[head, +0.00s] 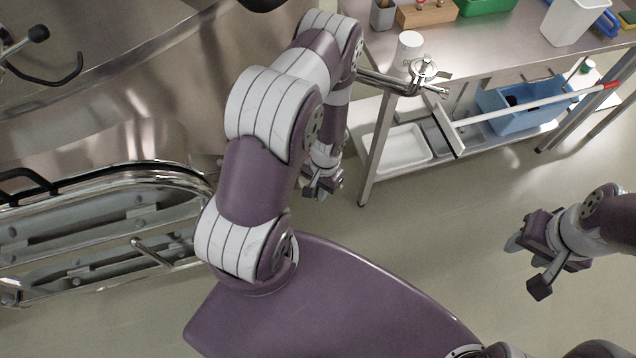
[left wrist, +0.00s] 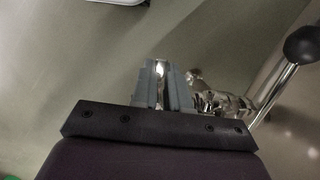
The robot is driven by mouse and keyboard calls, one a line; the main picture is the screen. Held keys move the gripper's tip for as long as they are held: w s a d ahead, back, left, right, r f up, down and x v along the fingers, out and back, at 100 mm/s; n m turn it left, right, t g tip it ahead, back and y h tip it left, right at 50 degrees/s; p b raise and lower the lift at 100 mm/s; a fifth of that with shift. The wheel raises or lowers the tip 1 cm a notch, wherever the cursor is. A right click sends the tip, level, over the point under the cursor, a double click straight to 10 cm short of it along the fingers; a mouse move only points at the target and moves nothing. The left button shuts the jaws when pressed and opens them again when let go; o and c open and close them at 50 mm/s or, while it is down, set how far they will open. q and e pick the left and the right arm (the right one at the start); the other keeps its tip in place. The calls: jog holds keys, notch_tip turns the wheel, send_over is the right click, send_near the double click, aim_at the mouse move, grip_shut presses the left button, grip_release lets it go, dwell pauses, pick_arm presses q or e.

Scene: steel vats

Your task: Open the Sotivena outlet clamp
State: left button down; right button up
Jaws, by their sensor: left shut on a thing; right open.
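My left gripper (head: 322,187) is low beside the steel vat (head: 110,60), partly behind my own left arm. In the left wrist view its fingers (left wrist: 165,85) are closed on a thin bright metal part (left wrist: 160,69), apparently the outlet clamp's handle. Shiny steel fittings (left wrist: 222,101) sit right beside the fingers, and a lever with a black ball knob (left wrist: 304,44) rises at the right. My arm hides the outlet in the head view, and no Sotivena label is readable. My right gripper (head: 520,240) is open and empty over bare floor at the right.
A steel table (head: 490,45) stands at the back right, with a white cup (head: 408,48) and a steel fitting (head: 424,72) at its edge. A blue bin (head: 520,105) and a white tray (head: 400,148) are on its lower shelf. The floor between is clear.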

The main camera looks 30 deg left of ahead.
pick_arm(q)
jog(key=shift+w+r+g+p, duration=0.25)
jog(key=shift+r+g+p, duration=0.2)
jog(key=shift+r, duration=0.35)
jog(key=shift+w+g, duration=0.5)
jog(key=shift+g, duration=0.15)
jog(key=shift+w+r+g+b, duration=0.35)
jog(key=shift+g+b, duration=0.25)
jog(key=shift+b, duration=0.35)
jog(key=shift+w+d+r+g+b, duration=0.1)
jog(key=shift+w+r+g+b, duration=0.35)
jog(key=shift+r+g+b, duration=0.45)
pick_arm(e)
jog(key=shift+s+f, duration=0.1)
jog(key=shift+f, duration=0.4)
pick_arm(q)
jog(key=shift+f, duration=0.1)
